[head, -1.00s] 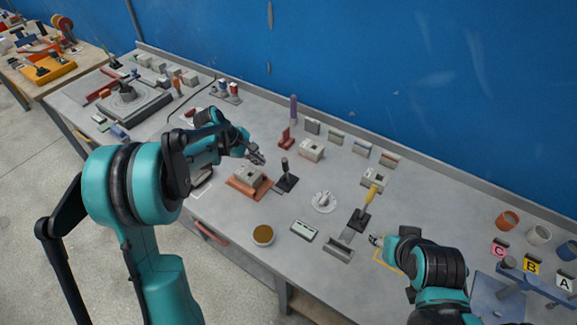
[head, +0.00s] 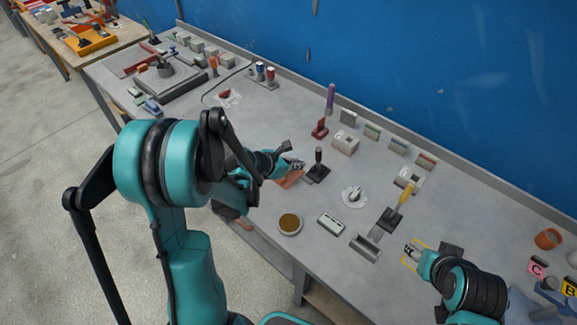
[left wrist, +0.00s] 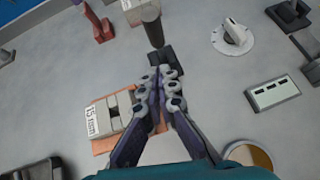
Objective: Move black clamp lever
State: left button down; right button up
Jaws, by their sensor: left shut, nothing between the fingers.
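The black clamp lever (head: 318,157) stands upright on its dark base, just right of my left gripper in the head view. In the left wrist view its dark round-ended handle (left wrist: 153,26) rises at top centre, and its black base (left wrist: 168,62) lies just beyond the fingertips. My left gripper (head: 299,165) is shut and empty, and also shows in the left wrist view (left wrist: 160,77). Its fingers are not around the lever; whether they touch the base I cannot tell. My right gripper (head: 409,250) is near the front right, by a yellow outline; its fingers are too small to judge.
An orange plate (head: 288,181) with a grey labelled block (left wrist: 110,116) lies beside the left fingers. Nearby are a white dial (head: 354,196), a yellow-handled lever (head: 404,196), a grey-green box (head: 331,223), a round brown-filled dish (head: 290,224) and a red clamp (head: 320,128).

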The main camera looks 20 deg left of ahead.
aim_at(318, 147)
pick_arm(q)
jog(key=shift+w+d+r, duration=0.1)
jog(key=shift+w+d, duration=0.5)
jog(key=shift+w, duration=0.35)
jog(key=shift+w+d, duration=0.55)
jog(key=shift+w, duration=0.4)
jog(key=shift+r, duration=0.1)
jog(key=w+g+p, duration=0.1)
jog(key=w+d+g, duration=0.1)
jog(key=w, duration=0.1)
jog(key=w+r+y+p, duration=0.1)
jog(key=shift+w+d+g+p, duration=0.15)
jog(key=shift+d+g+p, duration=0.15)
jog(key=shift+g, duration=0.1)
jog(key=w, duration=0.1)
jog(key=w+d+b, duration=0.1)
jog(key=w, duration=0.1)
jog(key=shift+w+d, duration=0.1)
jog(key=shift+w, duration=0.1)
